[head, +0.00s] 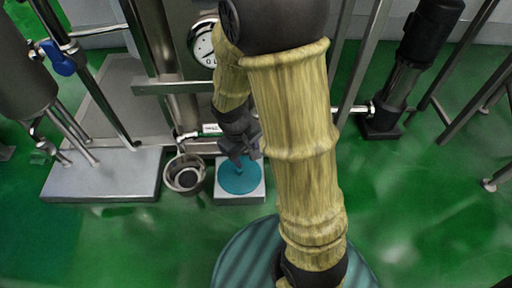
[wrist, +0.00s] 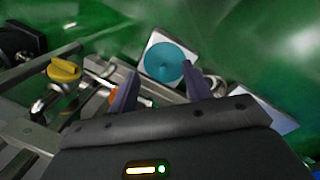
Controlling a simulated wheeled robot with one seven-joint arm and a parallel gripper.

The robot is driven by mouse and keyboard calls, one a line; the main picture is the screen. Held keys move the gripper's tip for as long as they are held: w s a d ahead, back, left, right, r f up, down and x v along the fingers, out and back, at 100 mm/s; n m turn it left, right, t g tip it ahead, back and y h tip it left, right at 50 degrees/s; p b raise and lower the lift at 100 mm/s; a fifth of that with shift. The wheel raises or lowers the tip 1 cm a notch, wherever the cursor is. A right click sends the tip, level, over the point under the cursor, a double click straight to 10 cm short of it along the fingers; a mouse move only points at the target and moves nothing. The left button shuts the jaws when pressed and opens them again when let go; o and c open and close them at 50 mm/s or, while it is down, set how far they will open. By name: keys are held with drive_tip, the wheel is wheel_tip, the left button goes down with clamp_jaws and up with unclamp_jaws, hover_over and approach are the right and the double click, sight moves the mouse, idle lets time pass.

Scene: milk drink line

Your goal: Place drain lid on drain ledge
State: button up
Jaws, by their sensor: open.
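The drain lid, a teal round disc (head: 240,176), lies on a pale square block, which looks like the drain ledge (head: 256,198). In the wrist view the lid (wrist: 164,63) lies within the ledge's white top (wrist: 154,38), with a small raised part towards its right. My gripper (head: 240,158) is over the lid in the head view and hides its back part. In the wrist view my gripper (wrist: 159,69) has its two fingers apart, with nothing held between them. The right fingertip overlaps the lid's right edge in the picture; I cannot tell whether it touches.
A round metal drain cup (head: 185,175) stands just left of the ledge. A grey plinth (head: 100,180) with metal legs is further left. A pressure gauge (head: 204,48) and steel frame rise behind. A pump (head: 405,80) stands at the right. Green floor is clear at the front right.

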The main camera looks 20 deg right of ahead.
drive_tip(key=s+d+r+m+t+y, duration=0.1)
drive_tip(key=s+r+m+t, duration=0.1)
drive_tip(key=s+r+m, duration=0.2)
wheel_tip(320, 180, up, 2)
drive_tip(key=shift+d+r+t+y, duration=0.2)
drive_tip(key=shift+r+t+y, duration=0.1)
drive_tip(key=shift+y, duration=0.1)
drive_tip(key=shift+w, duration=0.1)
drive_tip(key=w+p+v, duration=0.3)
drive_tip(key=p+v, duration=1)
drive_tip(key=p, duration=0.1)
drive_tip(key=shift+r, duration=0.7)
drive_tip(key=shift+c, duration=1.4)
